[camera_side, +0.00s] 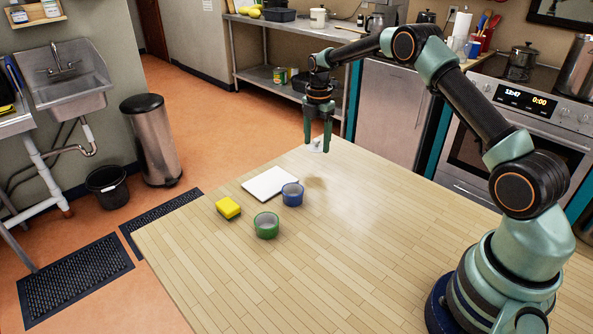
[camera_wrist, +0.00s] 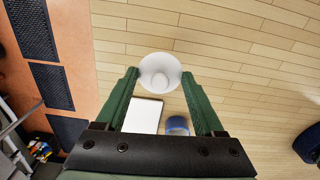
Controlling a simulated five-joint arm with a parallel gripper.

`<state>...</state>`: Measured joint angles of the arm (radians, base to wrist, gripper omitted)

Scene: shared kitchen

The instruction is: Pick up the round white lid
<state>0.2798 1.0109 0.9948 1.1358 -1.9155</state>
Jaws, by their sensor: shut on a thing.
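The round white lid (camera_wrist: 160,72) is between my gripper's two green fingertips in the wrist view. It has a small raised round part in its middle. In the side view the lid (camera_side: 317,148) is a small pale shape between the fingers, partly hidden by them. My gripper (camera_side: 318,150) points down over the far end of the wooden table and is shut on the lid. A faint shadow lies on the tabletop below, and the lid looks held above the wood.
On the table (camera_side: 340,260) are a white board (camera_side: 266,184), a blue cup (camera_side: 293,194), a green cup (camera_side: 266,226) and a yellow sponge (camera_side: 228,208). A stove (camera_side: 520,130) and a counter stand behind.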

